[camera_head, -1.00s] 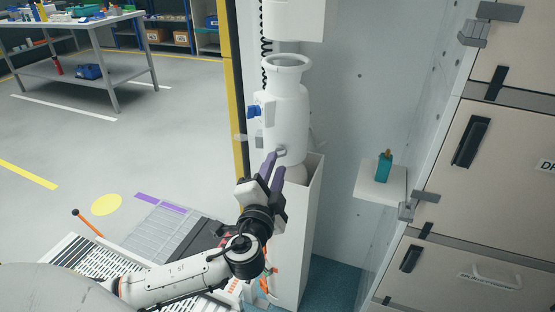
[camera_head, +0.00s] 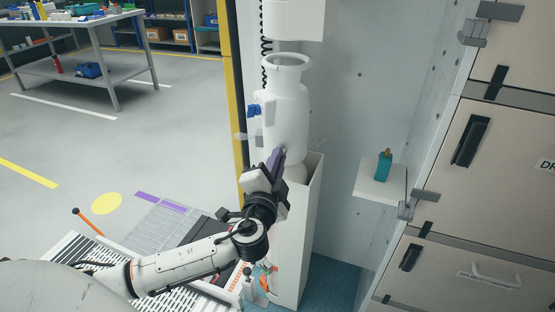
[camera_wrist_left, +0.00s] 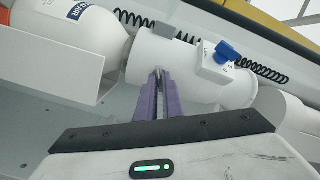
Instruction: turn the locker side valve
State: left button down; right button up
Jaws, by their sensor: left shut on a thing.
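A white upright cylinder body (camera_head: 289,110) stands in the locker. A blue knob (camera_head: 254,111) sits on its left side; in the wrist view the blue knob (camera_wrist_left: 227,50) is on a white block, right of the fingertips. My left gripper (camera_head: 281,152) has purple fingers raised against the cylinder's lower front, below and right of the blue knob and apart from it. The fingers are nearly together, shut on a small grey part of the side valve, mostly hidden between the tips. In the wrist view the fingertips (camera_wrist_left: 158,72) are in front of the white cylinder.
A tall white box (camera_head: 312,200) surrounds the cylinder's lower end. A small shelf (camera_head: 371,188) with a teal bottle (camera_head: 384,166) projects at right, beside beige drawers (camera_head: 490,150). A black coiled cord (camera_head: 266,42) hangs behind. A yellow post (camera_head: 231,80) borders the locker; open floor lies left.

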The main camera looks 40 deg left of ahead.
jog(key=shift+r, duration=0.2)
pick_arm(q)
jog(key=shift+f+m+p, duration=0.15)
jog(key=shift+m+p, duration=5.35)
jog(key=shift+m, duration=6.2)
pick_arm(e)
notch_tip(320, 180, up, 8)
jog(key=d, duration=0.1)
jog(key=shift+s+d+r, duration=0.2)
jog(key=shift+s+d, duration=0.05)
jog(key=shift+s, duration=0.15)
